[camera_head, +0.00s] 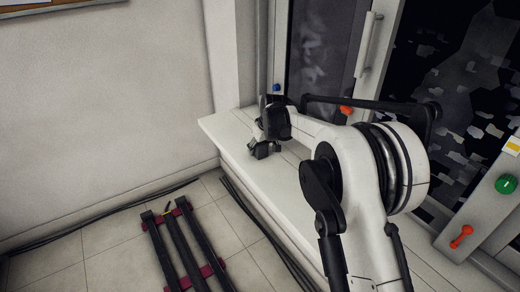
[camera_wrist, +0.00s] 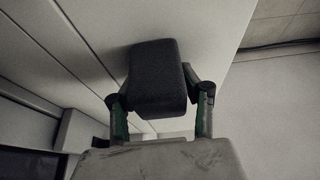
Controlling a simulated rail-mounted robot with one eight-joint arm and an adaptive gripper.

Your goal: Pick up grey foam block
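The grey foam block (camera_wrist: 155,75) is dark, with rounded edges, and shows in the middle of the wrist view. It sits between the two fingers of my gripper (camera_wrist: 157,80), one on each side and both appearing to touch it. The block is at or close above the white ledge (camera_wrist: 215,35); any gap under it cannot be told. In the head view my gripper (camera_head: 265,149) is low over the ledge (camera_head: 222,127), near its left edge. There the block cannot be told apart from the dark fingers.
A dark rack with red crosspieces (camera_head: 180,250) lies on the tiled floor to the left of the ledge. A glass door with a handle (camera_head: 368,45) stands behind the arm. Orange and green knobs (camera_head: 507,184) are on the right. The floor at left is mostly clear.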

